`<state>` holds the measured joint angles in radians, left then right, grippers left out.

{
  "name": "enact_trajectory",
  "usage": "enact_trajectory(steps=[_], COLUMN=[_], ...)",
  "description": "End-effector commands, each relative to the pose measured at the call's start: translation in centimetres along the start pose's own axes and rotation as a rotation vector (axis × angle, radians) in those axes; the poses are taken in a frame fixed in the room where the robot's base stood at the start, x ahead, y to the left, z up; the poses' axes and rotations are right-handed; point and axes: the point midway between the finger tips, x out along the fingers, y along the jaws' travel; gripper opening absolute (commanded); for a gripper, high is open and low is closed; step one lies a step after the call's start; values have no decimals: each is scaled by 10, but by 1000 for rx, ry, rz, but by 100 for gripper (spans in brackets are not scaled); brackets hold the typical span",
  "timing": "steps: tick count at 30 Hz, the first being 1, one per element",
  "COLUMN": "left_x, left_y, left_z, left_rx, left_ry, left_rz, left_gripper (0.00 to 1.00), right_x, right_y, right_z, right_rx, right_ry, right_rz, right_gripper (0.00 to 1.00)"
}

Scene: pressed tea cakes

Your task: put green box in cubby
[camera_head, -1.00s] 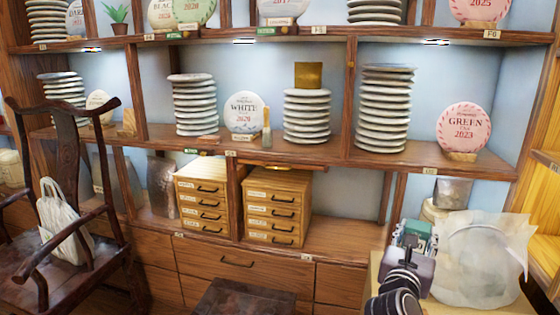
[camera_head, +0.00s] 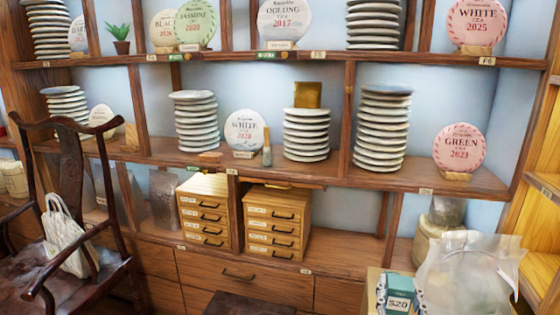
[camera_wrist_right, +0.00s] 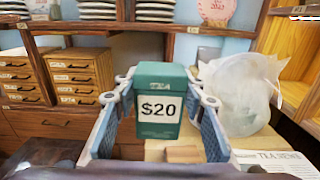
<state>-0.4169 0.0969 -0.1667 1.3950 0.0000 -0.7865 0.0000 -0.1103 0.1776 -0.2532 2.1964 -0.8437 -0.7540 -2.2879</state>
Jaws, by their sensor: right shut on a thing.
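The green box (camera_head: 399,283) with a "$20" label is at the bottom right of the head view. My right gripper (camera_head: 399,296) is shut on it. In the right wrist view the box (camera_wrist_right: 160,82) stands upright between the two fingers of the gripper (camera_wrist_right: 160,118), label facing the camera. The wooden shelf wall with open cubbies (camera_head: 345,262) is beyond the box. One low cubby to the right of the drawer boxes looks mostly empty. My left gripper is in neither current view.
A table (camera_head: 374,285) with a translucent bag (camera_head: 470,275) is beside the box. Small drawer boxes (camera_head: 277,222) sit in a lower cubby. Stacks of tea cakes (camera_head: 381,130) fill upper shelves. A dark chair (camera_head: 75,200) stands at left.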

Motion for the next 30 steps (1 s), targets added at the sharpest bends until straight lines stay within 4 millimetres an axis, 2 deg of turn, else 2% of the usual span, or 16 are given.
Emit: enact_trajectory(steps=[15,24,30], left_x=[28,29,28], left_y=[3,3,3], left_z=[85,137,156], left_rx=[12,19,22], left_ry=[-55,-81,-88], left_rz=[5,7,7], left_gripper=[55,55,55], right_x=[-69,-106,-120], right_y=[18,26,30], right_z=[24,43,50], right_rx=[-1,-1,-1], right_ry=[2,2,0], right_rz=[152,231,261], right_gripper=[9,9,9])
